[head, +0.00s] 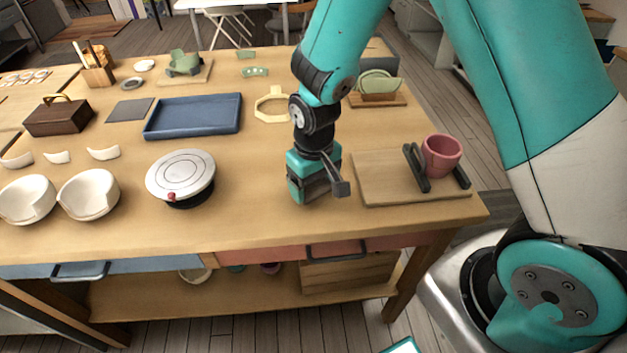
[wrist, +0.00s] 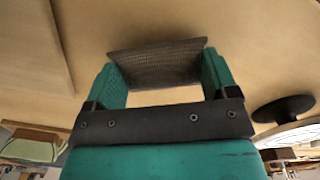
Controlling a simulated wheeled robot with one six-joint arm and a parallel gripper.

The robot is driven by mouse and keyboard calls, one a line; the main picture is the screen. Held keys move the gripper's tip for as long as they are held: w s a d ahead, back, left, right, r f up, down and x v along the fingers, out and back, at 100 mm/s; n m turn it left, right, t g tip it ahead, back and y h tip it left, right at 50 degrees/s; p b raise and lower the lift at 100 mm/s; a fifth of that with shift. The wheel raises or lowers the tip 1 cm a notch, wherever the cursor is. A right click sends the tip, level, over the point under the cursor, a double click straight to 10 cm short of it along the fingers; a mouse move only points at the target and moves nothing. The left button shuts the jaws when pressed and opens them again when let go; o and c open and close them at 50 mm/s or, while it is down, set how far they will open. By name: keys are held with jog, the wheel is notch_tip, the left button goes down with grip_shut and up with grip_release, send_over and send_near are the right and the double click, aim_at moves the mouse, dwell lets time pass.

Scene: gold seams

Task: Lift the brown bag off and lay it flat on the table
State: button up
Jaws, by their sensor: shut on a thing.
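My gripper (head: 315,190) points down over the front middle of the table, between the round turntable and the wooden board. It is shut on a small dark grey-brown, woven-looking flat piece, which I take for the brown bag (head: 341,188). In the wrist view the brown bag (wrist: 158,62) spans between the two green fingers of my gripper (wrist: 160,80), with bare table around it. The table (head: 275,225) is light wood. I cannot tell whether the bag touches it. My gripper hides part of the bag in the head view.
Right of my gripper is a wooden board (head: 385,190) with a pink cup (head: 441,155) between dark bars. Left is a white-topped turntable (head: 181,175). Behind are a blue tray (head: 194,116) and a cream ring-shaped frame (head: 272,106). The table's front strip is bare.

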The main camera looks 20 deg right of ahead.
jog(key=shift+f, duration=0.4)
jog(key=o, duration=1)
jog(key=shift+r, duration=0.1)
jog(key=shift+r+p, duration=3.3)
jog(key=shift+r, duration=0.65)
